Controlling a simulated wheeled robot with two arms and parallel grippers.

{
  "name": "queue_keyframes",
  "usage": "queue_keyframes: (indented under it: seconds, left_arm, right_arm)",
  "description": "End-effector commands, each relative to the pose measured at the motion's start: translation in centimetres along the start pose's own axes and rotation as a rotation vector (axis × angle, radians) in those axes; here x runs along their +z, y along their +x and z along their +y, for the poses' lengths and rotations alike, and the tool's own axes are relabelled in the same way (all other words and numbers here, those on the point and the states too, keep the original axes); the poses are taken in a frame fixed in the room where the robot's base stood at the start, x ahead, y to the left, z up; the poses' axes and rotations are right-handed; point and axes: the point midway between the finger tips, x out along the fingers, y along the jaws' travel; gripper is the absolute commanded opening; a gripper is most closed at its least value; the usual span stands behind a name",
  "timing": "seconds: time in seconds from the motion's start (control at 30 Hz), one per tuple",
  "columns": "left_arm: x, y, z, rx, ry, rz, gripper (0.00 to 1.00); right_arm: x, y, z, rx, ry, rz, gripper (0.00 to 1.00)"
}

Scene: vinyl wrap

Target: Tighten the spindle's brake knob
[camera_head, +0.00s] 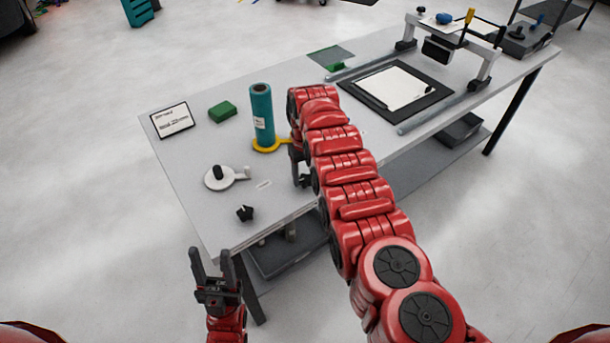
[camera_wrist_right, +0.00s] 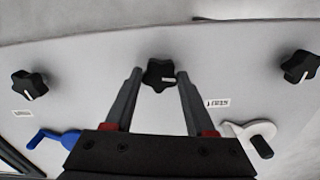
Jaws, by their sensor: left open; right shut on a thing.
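A teal roll (camera_head: 261,112) stands upright on a yellow spindle base (camera_head: 268,145) on the grey table. In the right wrist view three black star knobs with white marks sit near the table edge: a left one (camera_wrist_right: 29,85), a middle one (camera_wrist_right: 158,74) and a right one (camera_wrist_right: 299,66). The right one also shows in the head view (camera_head: 245,213). My right gripper (camera_head: 301,181) points down in front of the yellow base; its fingers (camera_wrist_right: 158,76) are shut on the middle knob, mostly hidden in the head view. My left gripper (camera_head: 209,252) is open and empty, off the table's front.
A green block (camera_head: 222,111), a sign (camera_head: 171,120) and a black mat (camera_head: 435,101) with a white sheet lie on the table.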

Motion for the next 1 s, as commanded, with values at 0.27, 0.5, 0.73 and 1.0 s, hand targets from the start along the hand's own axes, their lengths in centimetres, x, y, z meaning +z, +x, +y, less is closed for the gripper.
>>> queue_keyframes:
  seconds: [0.27,0.5,0.73,1.0]
  left_arm:
    - [0.2,-1.2,0.1,0.0,0.0,0.0,0.5]
    - [0.5,-2.8,0.1,0.0,0.0,0.0,0.5]
    - [0.8,-4.6,0.2,0.0,0.0,0.0,0.5]
    - [1.1,-6.8,0.3,0.0,0.0,0.0,0.5]
  right_arm:
    - [-0.1,0.2,0.0,0.001,0.261,0.002,0.0]
    - [-0.1,0.3,0.0,0.0,0.489,0.005,0.0]
    - [-0.1,0.3,0.0,0.0,0.708,0.004,0.0]
    - [-0.1,0.2,0.0,-0.002,0.963,0.005,0.0]
